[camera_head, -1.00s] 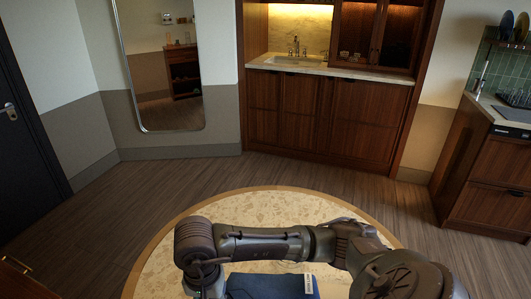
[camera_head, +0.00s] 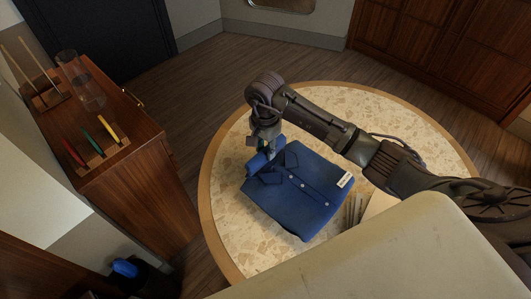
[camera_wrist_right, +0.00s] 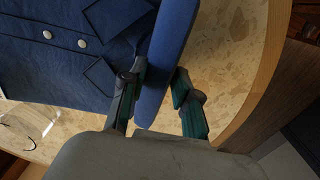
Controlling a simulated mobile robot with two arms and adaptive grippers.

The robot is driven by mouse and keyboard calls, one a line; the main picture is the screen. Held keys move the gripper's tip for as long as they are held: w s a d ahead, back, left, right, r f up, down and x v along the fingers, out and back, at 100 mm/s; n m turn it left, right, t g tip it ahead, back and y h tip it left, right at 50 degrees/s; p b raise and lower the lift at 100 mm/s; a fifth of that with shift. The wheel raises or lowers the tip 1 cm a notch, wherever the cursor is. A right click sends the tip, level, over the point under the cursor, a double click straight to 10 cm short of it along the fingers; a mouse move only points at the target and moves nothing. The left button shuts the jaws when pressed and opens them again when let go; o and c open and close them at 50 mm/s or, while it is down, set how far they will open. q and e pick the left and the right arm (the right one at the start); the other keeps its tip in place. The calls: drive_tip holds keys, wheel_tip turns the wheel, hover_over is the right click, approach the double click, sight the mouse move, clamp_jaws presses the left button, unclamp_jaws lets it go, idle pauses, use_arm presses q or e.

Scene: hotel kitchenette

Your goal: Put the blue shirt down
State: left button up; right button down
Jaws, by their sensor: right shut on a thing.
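The blue shirt (camera_head: 300,190) is folded, with buttons and a white tag, and lies over the round table (camera_head: 235,130) in the head view. My right gripper (camera_head: 264,152) is at its upper left edge. In the right wrist view, the gripper (camera_wrist_right: 160,95) is shut on a blue part of the shirt (camera_wrist_right: 172,45), which stands edge-on between the fingers. The rest of the shirt (camera_wrist_right: 50,55) spreads to the left there. I cannot tell whether its underside is fully on the tabletop. My left gripper is not in view.
Thin items (camera_head: 354,210) stand close to the shirt's right side. A clear glass rim (camera_wrist_right: 30,125) shows in the wrist view. The tabletop is bare left of the shirt. A wooden cabinet (camera_head: 140,190) stands at left, with a glass vase (camera_head: 82,85) and coloured items on top.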

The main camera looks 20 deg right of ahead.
drive_tip(key=shift+w+f, duration=0.15)
drive_tip(key=shift+w, duration=0.1)
drive_tip(key=shift+f+p, duration=0.45)
drive_tip(key=shift+f, duration=1.55)
drive_tip(key=c, duration=0.8)
unclamp_jaws()
drive_tip(key=shift+c, duration=0.2)
